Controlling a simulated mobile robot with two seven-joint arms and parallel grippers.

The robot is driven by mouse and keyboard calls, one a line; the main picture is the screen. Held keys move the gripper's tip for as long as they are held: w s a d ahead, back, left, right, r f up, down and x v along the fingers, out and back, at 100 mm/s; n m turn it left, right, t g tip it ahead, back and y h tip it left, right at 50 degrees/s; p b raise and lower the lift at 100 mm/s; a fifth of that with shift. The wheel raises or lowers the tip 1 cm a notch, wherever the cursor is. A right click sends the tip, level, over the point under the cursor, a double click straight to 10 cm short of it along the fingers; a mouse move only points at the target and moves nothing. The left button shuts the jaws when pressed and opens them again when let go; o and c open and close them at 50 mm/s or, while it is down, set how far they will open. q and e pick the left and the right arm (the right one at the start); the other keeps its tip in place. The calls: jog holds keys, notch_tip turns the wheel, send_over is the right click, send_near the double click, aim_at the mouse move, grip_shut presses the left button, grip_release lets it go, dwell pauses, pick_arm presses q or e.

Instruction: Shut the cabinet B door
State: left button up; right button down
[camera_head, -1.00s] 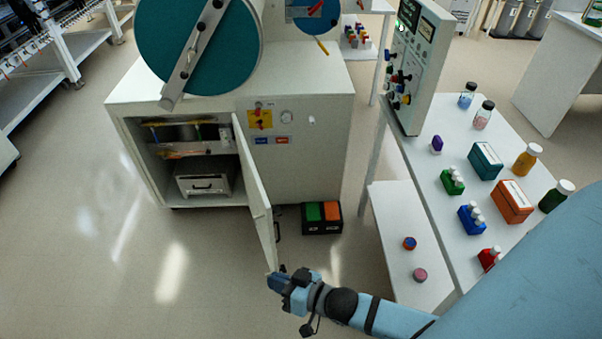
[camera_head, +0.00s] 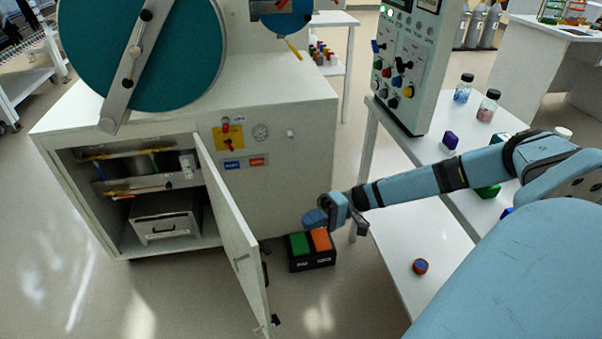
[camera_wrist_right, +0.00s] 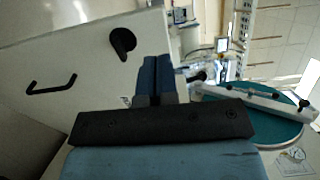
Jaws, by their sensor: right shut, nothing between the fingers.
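The cabinet (camera_head: 275,190) stands at the left with its white door (camera_head: 232,235) swung wide open toward me. Its dark handle (camera_head: 265,272) is on the door's outer, right-hand face. My right gripper (camera_head: 316,219) is shut and empty, to the right of the door on its outer side, with a visible gap in the head view. In the right wrist view, the shut blue fingers (camera_wrist_right: 157,78) show in front of a white panel (camera_wrist_right: 95,62) that looks like the door, with a black handle (camera_wrist_right: 50,85); contact cannot be told. My left gripper is out of view.
A white drawer unit (camera_head: 163,222) is inside the cabinet. A white table (camera_head: 400,235) with small items stands at the right. The floor left of the door is clear.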

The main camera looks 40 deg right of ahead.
jog(key=b+x, duration=0.1)
jog(key=x, duration=1)
jog(key=shift+w+a, duration=0.2)
jog(key=shift+a, duration=0.2)
